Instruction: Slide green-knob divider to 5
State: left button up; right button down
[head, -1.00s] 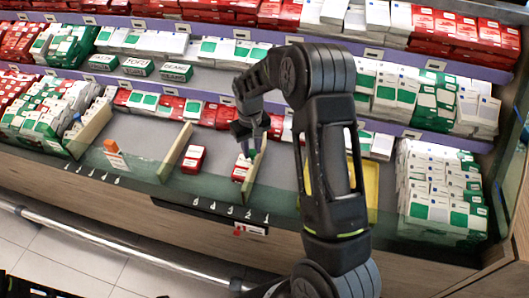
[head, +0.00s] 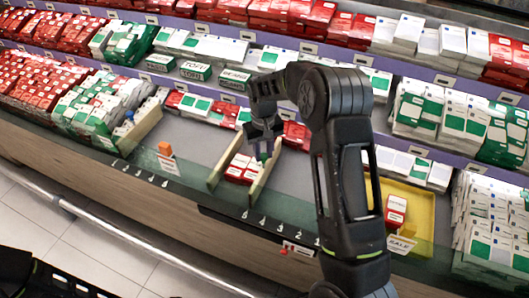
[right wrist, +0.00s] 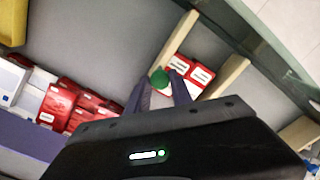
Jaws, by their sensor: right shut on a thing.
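The green-knob divider (head: 264,182) is a pale wooden strip standing on the shelf. Its green knob (right wrist: 158,78) shows in the right wrist view between my fingers. My right gripper (head: 265,150) is shut on this divider at the knob. In the head view the divider's front end is near the leftmost mark of the right-hand number scale (head: 280,226); the digits are too small to read surely. Red-and-white boxes (head: 241,169) stand between this divider and another wooden divider (head: 226,158) to its left. My left gripper is not in view.
An orange knob (head: 165,149) and a blue knob (head: 129,115) stand farther left. A yellow tray (head: 421,203) with a red box (head: 396,208) is at the right. Bare shelf lies right of the green-knob divider. Stacked boxes line the back.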

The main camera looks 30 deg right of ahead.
jog(key=c, duration=1.2)
grip_release()
jog(key=shift+w+a, duration=0.25)
jog(key=shift+w, duration=0.05)
jog(key=shift+o, duration=0.4)
jog(key=shift+s+d, duration=0.1)
jog(key=shift+r, duration=0.1)
notch_tip(320, 180, up, 8)
jog(key=shift+f, duration=0.15)
